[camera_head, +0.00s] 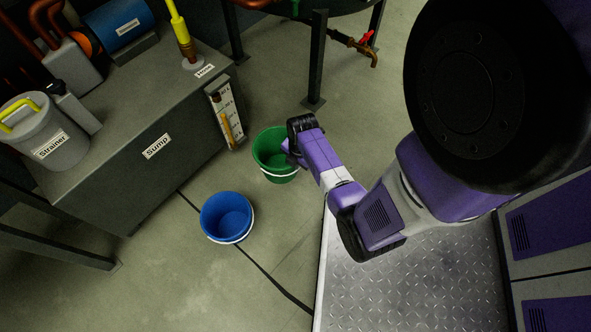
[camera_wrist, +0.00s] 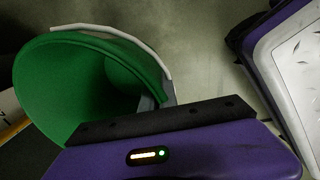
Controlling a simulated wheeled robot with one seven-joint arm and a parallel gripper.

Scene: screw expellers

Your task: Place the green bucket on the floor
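The green bucket (camera_head: 270,158) has a white band and stands roughly upright, mouth up, in the middle of the head view. My gripper (camera_head: 287,148) is at its right rim. In the wrist view the bucket's open mouth (camera_wrist: 60,85) fills the left side. There my gripper's grey fingertips (camera_wrist: 160,98) sit on either side of the bucket's wall, and the gripper looks shut on the rim. I cannot tell whether the bucket's base touches the floor (camera_head: 165,270).
A blue bucket (camera_head: 226,216) stands on the floor to the lower left. A grey sump (camera_head: 130,150) stands at left, with a strainer (camera_head: 50,140) on it. A dark table leg (camera_head: 317,60) is behind. A metal-plate platform (camera_head: 410,280) is at lower right. Open floor lies around the buckets.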

